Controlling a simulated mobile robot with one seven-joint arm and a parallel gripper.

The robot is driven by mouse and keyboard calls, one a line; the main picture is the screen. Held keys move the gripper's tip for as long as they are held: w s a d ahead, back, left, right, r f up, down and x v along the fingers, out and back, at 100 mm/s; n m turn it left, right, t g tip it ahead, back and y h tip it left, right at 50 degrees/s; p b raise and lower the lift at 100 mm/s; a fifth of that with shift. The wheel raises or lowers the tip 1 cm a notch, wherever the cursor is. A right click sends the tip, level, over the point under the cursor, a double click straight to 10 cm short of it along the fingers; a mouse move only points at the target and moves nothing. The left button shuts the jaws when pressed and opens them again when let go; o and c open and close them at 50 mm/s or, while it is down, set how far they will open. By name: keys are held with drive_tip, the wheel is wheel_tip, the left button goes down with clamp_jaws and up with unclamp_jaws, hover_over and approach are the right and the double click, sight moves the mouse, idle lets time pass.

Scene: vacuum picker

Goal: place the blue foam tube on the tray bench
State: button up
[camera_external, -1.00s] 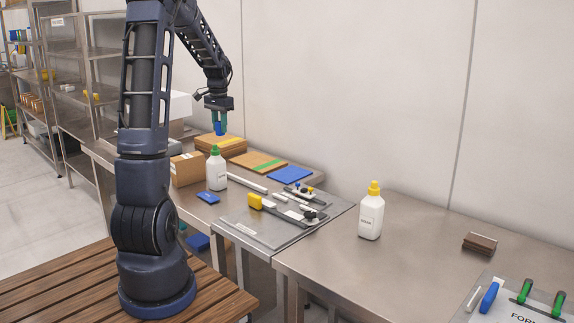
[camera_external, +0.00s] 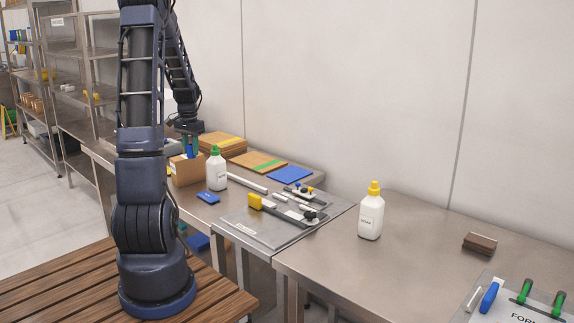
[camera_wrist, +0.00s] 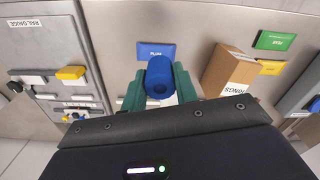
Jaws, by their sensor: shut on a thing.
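My gripper (camera_external: 190,148) is shut on the blue foam tube (camera_wrist: 160,76). In the wrist view the tube is end-on between my teal fingers, with its dark hole showing. In the external view my gripper hangs in front of the cardboard box (camera_external: 187,168), and the tube is hard to make out. A steel bench (camera_external: 230,207) lies under and right of my gripper; another steel bench (camera_external: 410,238) stands on the right. No readable label tells which is the tray bench.
A white bottle with a green cap (camera_external: 216,170) and a flat blue packet (camera_external: 208,197) are near my gripper. A yellow-capped bottle (camera_external: 371,213) stands on the right bench.

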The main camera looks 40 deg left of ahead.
wheel_tip(320, 180, down, 18)
drive_tip(key=shift+f, duration=0.15)
idle(0.5)
drive_tip(key=shift+f, duration=0.15)
drive_tip(key=o, duration=0.9)
drive_tip(key=shift+o, duration=0.2)
